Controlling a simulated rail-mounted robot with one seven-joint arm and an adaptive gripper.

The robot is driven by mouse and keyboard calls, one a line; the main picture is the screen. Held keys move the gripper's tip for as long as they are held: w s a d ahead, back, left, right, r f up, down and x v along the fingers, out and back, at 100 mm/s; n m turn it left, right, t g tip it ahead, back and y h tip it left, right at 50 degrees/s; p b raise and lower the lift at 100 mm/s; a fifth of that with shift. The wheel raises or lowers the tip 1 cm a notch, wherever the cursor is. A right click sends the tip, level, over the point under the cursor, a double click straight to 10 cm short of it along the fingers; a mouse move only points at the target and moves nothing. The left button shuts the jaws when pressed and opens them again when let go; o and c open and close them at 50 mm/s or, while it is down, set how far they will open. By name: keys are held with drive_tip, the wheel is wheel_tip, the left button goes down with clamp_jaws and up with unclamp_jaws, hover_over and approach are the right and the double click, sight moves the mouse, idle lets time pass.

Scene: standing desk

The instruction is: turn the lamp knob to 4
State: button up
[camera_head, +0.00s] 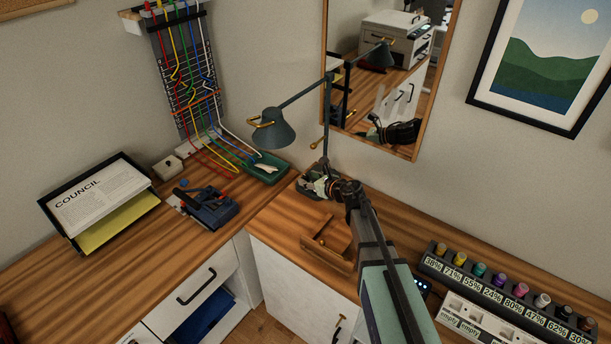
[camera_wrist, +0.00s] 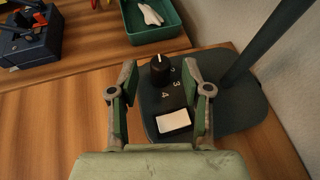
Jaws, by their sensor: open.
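The dark grey-green desk lamp (camera_head: 272,130) stands at the desk's back corner, its base partly hidden by my gripper (camera_head: 328,187) in the head view. In the wrist view the lamp base (camera_wrist: 240,110) carries a black round knob (camera_wrist: 160,70), upright. A white rocker switch (camera_wrist: 173,122) lies below the 4. My gripper (camera_wrist: 161,75) is open, its fingers on either side of the knob, with visible gaps and no visible contact.
A green tray (camera_wrist: 150,20) with white items lies beyond the lamp base. A blue device (camera_head: 210,207) sits left, a wooden holder (camera_head: 328,243) in front, and a row of labelled bottles (camera_head: 510,290) right. The lamp post (camera_wrist: 262,45) rises close to my right finger.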

drive_tip(key=shift+x, duration=1.4)
clamp_jaws()
drive_tip(key=shift+r+p, duration=0.1)
drive_tip(key=shift+p, duration=0.35)
